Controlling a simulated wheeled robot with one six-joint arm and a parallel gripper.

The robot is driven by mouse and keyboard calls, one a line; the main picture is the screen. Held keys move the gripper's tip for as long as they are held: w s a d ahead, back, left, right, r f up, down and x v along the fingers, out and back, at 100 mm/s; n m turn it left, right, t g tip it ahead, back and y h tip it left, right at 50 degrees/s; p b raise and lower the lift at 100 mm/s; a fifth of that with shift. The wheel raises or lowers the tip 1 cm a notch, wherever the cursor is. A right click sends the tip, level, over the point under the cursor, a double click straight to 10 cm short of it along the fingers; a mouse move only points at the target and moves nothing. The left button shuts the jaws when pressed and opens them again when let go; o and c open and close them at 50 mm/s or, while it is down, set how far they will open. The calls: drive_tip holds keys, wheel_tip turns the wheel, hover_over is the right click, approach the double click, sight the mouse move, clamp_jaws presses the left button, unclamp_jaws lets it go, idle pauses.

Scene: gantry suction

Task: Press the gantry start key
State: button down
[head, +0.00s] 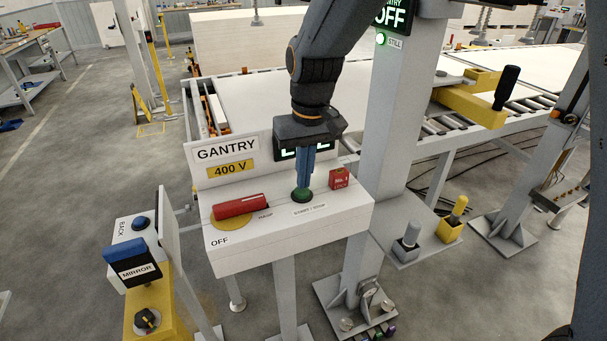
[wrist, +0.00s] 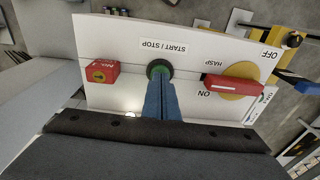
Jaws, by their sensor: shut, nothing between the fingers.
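The gantry start key is a round green button (head: 302,195) by the START / STOP label on top of the white GANTRY control box (head: 290,238). It also shows in the wrist view (wrist: 158,69). My gripper (head: 304,186) points down with its blue fingers shut and empty. Its tips are at the button and cover part of it; I cannot tell whether they touch or press it. A sign on the column reads OFF (head: 392,16), with a green lamp (head: 381,39) marked STILL below it.
A red rotary handle (head: 240,206) on a yellow disc is left of the button, and a red padlock-like block (head: 339,178) is to its right. The grey column (head: 395,130) stands close behind on the right. A MIRROR panel (head: 135,260) is at lower left.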

sight(304, 192)
drive_tip(key=shift+f, duration=0.55)
drive_tip(key=shift+f, duration=0.2)
drive_tip(key=shift+s+f, duration=0.15)
drive_tip(key=shift+f, duration=0.9)
drive_tip(key=shift+r, duration=0.45)
wheel_tip(304, 192, up, 14)
drive_tip(key=shift+d, duration=0.4)
drive_tip(key=shift+s, duration=0.1)
